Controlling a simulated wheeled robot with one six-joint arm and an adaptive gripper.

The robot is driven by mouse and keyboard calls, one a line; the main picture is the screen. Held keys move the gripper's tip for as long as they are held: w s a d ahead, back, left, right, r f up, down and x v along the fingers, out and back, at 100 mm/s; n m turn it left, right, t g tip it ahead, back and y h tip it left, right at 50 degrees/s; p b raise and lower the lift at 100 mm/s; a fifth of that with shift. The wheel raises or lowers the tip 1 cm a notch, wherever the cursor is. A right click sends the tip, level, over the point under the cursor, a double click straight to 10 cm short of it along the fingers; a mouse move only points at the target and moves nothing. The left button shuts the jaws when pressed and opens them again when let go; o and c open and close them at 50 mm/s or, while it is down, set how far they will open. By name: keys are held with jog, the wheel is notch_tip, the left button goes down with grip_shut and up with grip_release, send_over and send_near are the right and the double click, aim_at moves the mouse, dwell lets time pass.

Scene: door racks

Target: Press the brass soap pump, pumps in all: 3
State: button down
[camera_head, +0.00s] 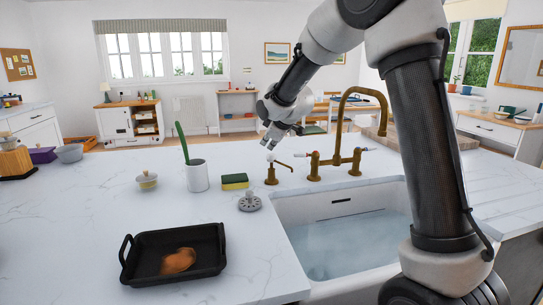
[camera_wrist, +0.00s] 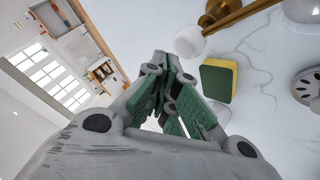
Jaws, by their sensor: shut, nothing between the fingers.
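The brass soap pump (camera_head: 271,177) stands upright on the white marble counter, left of the brass tap. It has a pale knob on top and a thin spout pointing right. In the wrist view the brass of the pump (camera_wrist: 222,14) shows at the top, with its white knob (camera_wrist: 190,41). My gripper (camera_head: 269,145) is shut and empty, just above the pump's knob. In the wrist view my gripper (camera_wrist: 163,68) has its fingers together, to the left of the knob. I cannot tell whether they touch it.
The tap (camera_head: 337,158) and the water-filled sink (camera_head: 300,215) lie to the right and front. A black tray (camera_head: 150,270) is in front.

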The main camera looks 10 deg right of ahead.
jog(key=shift+r, duration=2.5)
jog(key=shift+s+f+m, duration=0.25)
jog(key=shift+m, duration=0.15)
jog(key=s+d+f+m+g, duration=0.2)
jog(key=s+f+g, duration=0.1)
jog(key=s+f, duration=0.2)
jog(key=s+d+r+m, duration=0.1)
jog(key=s+d+m, duration=0.2)
jog(key=s, duration=1)
jog(key=s+d+r+m+g+h, duration=0.1)
jog(key=s+d, duration=0.4)
jog(key=s, duration=0.8)
jog(key=s+d+r+m+h, duration=0.1)
jog(key=s+d+m, duration=0.3)
jog(key=s, duration=0.9)
jog(key=shift+s+d+r+m+g, duration=0.3)
jog(key=shift+s+d+r+g, duration=0.15)
jog(key=shift+r, duration=0.4)
